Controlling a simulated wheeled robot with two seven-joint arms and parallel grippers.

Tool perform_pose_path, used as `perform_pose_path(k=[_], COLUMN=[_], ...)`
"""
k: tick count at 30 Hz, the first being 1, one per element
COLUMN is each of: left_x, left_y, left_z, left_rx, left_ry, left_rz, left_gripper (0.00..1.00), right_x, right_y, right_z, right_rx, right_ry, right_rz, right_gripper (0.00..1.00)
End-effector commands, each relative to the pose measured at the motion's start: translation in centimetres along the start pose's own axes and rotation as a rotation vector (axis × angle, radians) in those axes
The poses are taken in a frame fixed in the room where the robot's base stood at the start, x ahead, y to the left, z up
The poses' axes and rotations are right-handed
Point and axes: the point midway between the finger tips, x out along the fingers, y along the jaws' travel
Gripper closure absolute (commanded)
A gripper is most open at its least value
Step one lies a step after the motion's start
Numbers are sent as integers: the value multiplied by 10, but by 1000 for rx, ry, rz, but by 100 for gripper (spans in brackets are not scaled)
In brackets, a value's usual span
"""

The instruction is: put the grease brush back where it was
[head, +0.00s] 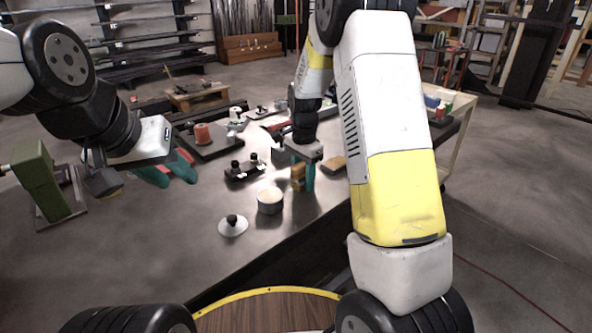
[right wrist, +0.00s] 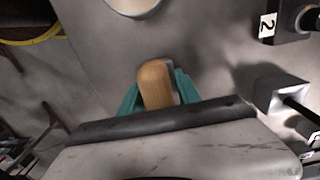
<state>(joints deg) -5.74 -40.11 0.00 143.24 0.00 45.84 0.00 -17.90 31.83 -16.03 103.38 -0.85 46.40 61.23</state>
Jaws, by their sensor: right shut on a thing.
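The grease brush shows as a rounded wooden handle (right wrist: 155,84) between the teal fingers of my right gripper (right wrist: 155,95) in the right wrist view. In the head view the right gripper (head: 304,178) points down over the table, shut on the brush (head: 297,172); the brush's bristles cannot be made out. A pale round pot (head: 270,202) stands just to the left and in front of the brush, and its rim shows at the top of the right wrist view (right wrist: 133,10). A round lid with a black knob (head: 233,226) lies beside the pot. My left gripper (head: 170,178) is open and empty at the table's left side.
The grey table (head: 205,210) carries a black stand with two knobs (head: 245,170), a reddish spool on a dark plate (head: 203,135) and a tan block (head: 333,164). A green piece (head: 47,185) stands at the left. Front-left table surface is clear.

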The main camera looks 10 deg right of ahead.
Motion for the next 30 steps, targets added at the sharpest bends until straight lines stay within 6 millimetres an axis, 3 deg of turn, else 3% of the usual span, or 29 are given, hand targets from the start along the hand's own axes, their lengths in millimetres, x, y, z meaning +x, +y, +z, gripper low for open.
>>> perform_pose_path(k=[11,12,15,25,30], left_x=[0,0,0,0,0], left_y=[0,0,0,0,0], left_z=[0,0,0,0,0], left_rx=[0,0,0,0,0], left_ry=[0,0,0,0,0], left_rz=[0,0,0,0,0], left_gripper=[64,64,64,64,64], right_x=[8,8,8,7,-11], right_y=[0,0,0,0,-1], right_z=[0,0,0,0,0], right_rx=[-1,-1,-1,-1,-1], right_ry=[0,0,0,1,2], right_rz=[0,0,0,-1,-5], right_gripper=[98,58,39,38,38])
